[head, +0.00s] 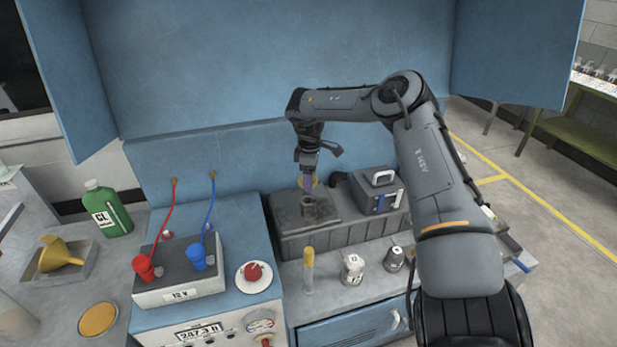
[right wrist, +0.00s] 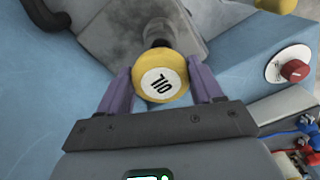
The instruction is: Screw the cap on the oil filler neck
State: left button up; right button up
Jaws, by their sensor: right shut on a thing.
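A round yellow cap (right wrist: 161,82) with a white centre marked OIL is between the purple fingers of my right gripper (right wrist: 161,86), which is shut on it. In the head view my right gripper (head: 308,184) points down just above the dark oil filler neck (head: 309,207), and the fingers partly hide the cap. The neck stands upright on a grey block (head: 290,235). In the right wrist view a dark part of the neck (right wrist: 157,36) shows beyond the cap; I cannot tell whether they touch. My left gripper is out of view.
A dark case with a light handle (head: 378,190) stands right of the neck. In front are a yellow-topped tube (head: 309,270) and small containers (head: 352,268). The 12 V box (head: 180,272) with red and blue leads, a red knob (head: 254,272) and a green bottle (head: 107,208) are left.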

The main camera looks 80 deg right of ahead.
jog(key=shift+f, duration=0.15)
jog(key=shift+f, duration=0.15)
jog(key=shift+f+b, duration=1.5)
jog(key=shift+f, duration=0.35)
jog(key=shift+f+b, duration=0.55)
jog(key=shift+f, duration=0.15)
jog(key=shift+f+b, duration=0.5)
jog(key=shift+f, duration=0.15)
